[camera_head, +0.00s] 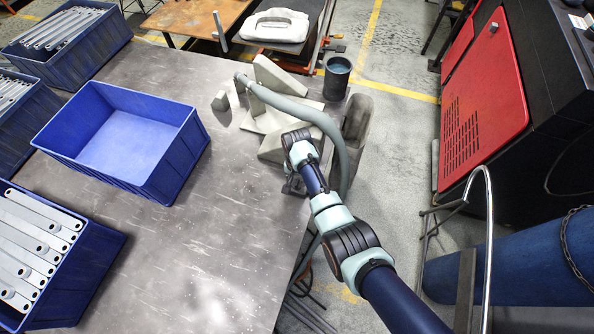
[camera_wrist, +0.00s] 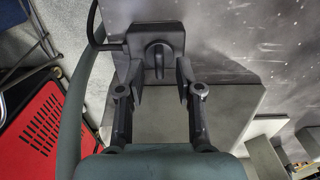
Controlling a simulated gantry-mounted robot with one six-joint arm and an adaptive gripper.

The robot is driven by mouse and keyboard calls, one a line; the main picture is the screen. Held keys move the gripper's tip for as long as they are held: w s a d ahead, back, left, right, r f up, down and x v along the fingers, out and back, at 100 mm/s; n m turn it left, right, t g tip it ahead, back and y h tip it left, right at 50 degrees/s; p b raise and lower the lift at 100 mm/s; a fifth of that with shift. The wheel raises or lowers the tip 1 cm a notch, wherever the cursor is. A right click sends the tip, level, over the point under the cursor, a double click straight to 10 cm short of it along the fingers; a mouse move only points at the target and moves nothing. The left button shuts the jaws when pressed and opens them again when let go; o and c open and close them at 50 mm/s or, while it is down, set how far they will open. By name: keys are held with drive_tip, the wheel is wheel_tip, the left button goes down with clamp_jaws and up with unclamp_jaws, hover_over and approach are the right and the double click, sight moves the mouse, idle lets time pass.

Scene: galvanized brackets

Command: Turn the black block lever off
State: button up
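The black block (camera_wrist: 135,42) shows at the top of the wrist view, against the grey metal table edge. A rounded lever knob (camera_wrist: 157,55) with a raised ridge is on its face, the ridge running roughly up and down in the picture. A black cable leaves the block's left side. My gripper (camera_wrist: 160,77) is open, its two fingers apart on either side below the knob, with nothing between the tips. Whether a finger touches the block I cannot tell. In the head view my wrist hides most of the gripper, and I cannot make out the block.
The grey table (camera_head: 215,232) carries an empty blue crate (camera_head: 182,165) and a blue crate of brackets (camera_head: 98,268). Pale angular blocks (camera_head: 275,75) and a dark cup (camera_head: 337,78) are beyond my wrist. A red-fronted machine (camera_head: 485,100) stands at right. The table's middle is clear.

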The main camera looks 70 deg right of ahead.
sight(297, 182)
wheel_tip(297, 182, up, 10)
drive_tip(key=shift+r, duration=0.2)
idle(0.5)
